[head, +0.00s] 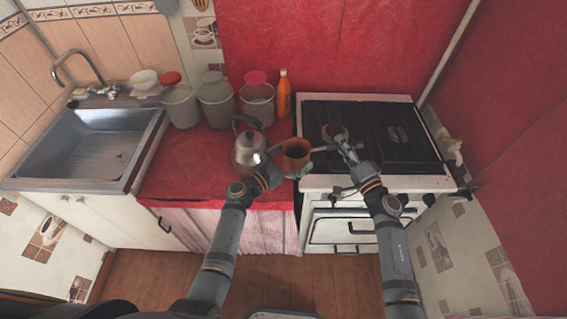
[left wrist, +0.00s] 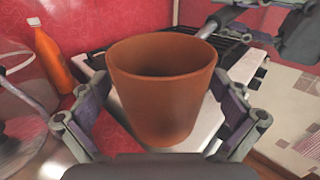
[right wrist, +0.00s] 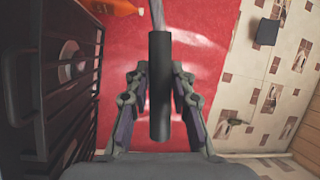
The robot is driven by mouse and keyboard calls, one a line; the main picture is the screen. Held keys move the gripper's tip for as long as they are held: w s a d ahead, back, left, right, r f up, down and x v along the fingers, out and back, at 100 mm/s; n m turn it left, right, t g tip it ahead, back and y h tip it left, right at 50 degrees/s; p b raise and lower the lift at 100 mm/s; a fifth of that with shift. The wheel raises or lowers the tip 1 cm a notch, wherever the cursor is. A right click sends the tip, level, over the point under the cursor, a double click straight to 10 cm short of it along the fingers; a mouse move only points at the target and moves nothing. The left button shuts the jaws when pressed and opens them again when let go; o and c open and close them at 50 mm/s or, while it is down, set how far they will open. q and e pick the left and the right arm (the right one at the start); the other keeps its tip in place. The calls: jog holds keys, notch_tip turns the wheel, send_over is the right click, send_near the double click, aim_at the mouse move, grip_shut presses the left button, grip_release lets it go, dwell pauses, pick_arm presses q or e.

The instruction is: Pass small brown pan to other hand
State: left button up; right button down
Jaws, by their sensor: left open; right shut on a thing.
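The small brown pan (head: 296,154) is held in the air above the counter's right edge, beside the stove. My right gripper (head: 346,150) is shut on its dark handle, which shows lengthwise between the fingers in the right wrist view (right wrist: 159,60). My left gripper (head: 280,172) is open at the pan's near left side. In the left wrist view the pan's cup-shaped body (left wrist: 162,95) stands between the two spread fingers. I cannot tell whether either finger touches it. The pan's handle is mostly hidden there.
A metal kettle (head: 249,150) stands on the red counter (head: 185,170) just left of the pan. Several jars and an orange bottle (head: 284,95) stand behind. The black-topped stove (head: 385,130) is to the right, the sink (head: 95,145) far left. The counter's front left is clear.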

pick_arm(q)
jog(key=shift+w+d, duration=0.45)
jog(key=shift+w, duration=0.05)
pick_arm(e)
jog(key=shift+r, duration=0.15)
pick_arm(q)
jog(key=c, duration=1.6)
jog(key=shift+r, duration=0.15)
jog(key=shift+c, duration=0.6)
pick_arm(e)
jog(key=c, duration=1.1)
grip_release()
